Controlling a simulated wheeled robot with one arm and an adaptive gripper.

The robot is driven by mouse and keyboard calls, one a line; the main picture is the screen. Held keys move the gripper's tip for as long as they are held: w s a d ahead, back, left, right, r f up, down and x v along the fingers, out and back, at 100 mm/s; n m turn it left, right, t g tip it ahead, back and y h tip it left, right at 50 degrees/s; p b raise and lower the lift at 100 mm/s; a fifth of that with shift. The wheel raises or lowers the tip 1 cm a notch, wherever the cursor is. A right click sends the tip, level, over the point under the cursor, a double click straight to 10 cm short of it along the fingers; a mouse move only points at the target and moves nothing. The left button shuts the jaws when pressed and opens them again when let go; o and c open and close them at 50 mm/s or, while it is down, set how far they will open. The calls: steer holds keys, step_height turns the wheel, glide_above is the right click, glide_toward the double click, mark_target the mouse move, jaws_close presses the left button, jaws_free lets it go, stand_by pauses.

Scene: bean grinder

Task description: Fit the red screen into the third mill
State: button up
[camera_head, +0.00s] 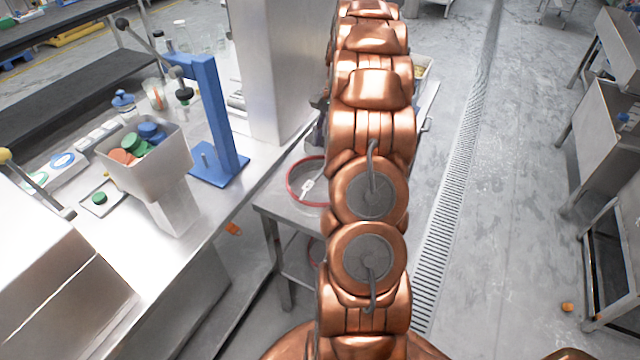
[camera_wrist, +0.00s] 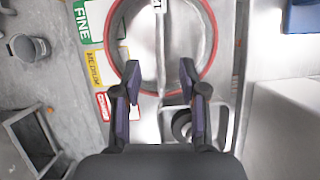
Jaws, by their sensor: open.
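The red screen, a round disc with a red rim (camera_head: 291,190), lies on a small steel table in the head view, partly hidden by my arm. In the wrist view its red rim (camera_wrist: 211,62) shows at the top, with a white tag inside it. My gripper (camera_wrist: 158,72) is open and empty. Its two fingers show over the near part of the screen, one to each side; I cannot tell how high above it they are. My arm hides the gripper in the head view. I cannot tell which machine is the third mill.
FINE (camera_wrist: 87,20), MEDIUM (camera_wrist: 94,68) and red-edged (camera_wrist: 104,104) labels lie left of the screen. A steel counter (camera_head: 130,265) holds a hopper (camera_head: 165,165) with coloured discs, and a blue stand (camera_head: 211,115). A steel column (camera_head: 268,70) rises behind. The floor right of the drain is mostly clear.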

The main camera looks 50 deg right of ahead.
mark_target(321, 171)
steer(key=shift+p+x, duration=1.55)
steer(key=shift+x, duration=1.8)
steer(key=shift+f, duration=0.55)
steer(key=shift+f, duration=0.25)
jaws_close()
